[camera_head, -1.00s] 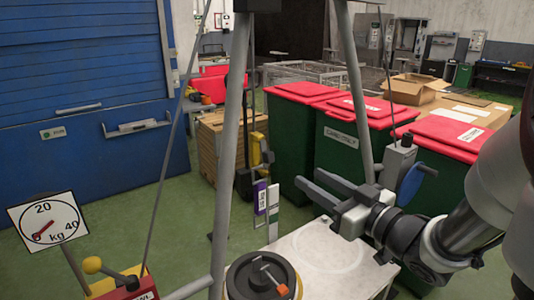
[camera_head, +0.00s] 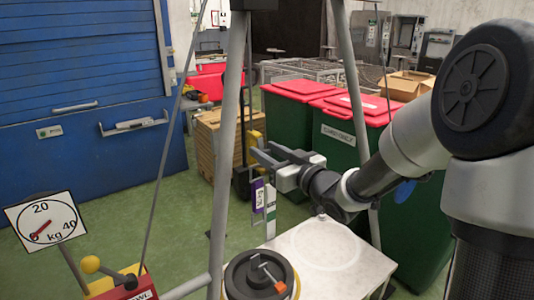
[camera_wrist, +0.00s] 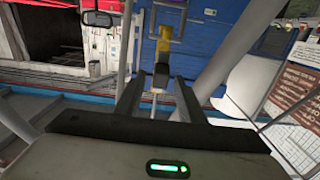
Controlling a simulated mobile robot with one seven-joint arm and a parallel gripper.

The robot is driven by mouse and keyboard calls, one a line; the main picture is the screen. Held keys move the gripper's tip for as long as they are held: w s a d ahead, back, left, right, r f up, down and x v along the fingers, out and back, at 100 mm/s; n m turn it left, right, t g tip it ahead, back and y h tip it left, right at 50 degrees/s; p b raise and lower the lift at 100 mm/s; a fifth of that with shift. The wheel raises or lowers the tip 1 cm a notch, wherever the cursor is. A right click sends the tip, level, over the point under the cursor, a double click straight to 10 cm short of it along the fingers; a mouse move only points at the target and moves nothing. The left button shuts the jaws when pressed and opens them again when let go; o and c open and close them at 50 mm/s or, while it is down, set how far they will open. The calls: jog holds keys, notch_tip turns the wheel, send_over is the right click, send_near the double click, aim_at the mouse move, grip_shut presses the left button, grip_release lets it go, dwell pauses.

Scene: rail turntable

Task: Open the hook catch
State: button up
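My gripper (camera_head: 262,156) is raised inside the tripod frame, left of the arm, with its fingers pointing left. In the wrist view its two dark fingers (camera_wrist: 159,90) stand wide apart. A yellow fitting (camera_wrist: 164,42) with a dark lower part shows beyond and between them in that picture. In the head view a yellow part (camera_head: 255,136) shows just behind the fingers, partly hidden. This may be the hook catch, but its latch is too small to make out. I see no contact and cannot tell the depth gap.
Tripod legs (camera_head: 231,150) stand close to my gripper. Below are a pale table (camera_head: 335,262) and a black disc (camera_head: 243,281) with an orange-tipped handle. A dial scale (camera_head: 46,222) is at left. Green bins (camera_head: 288,130) with red lids stand behind. Purple and white tags hang below my fingers.

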grip_shut()
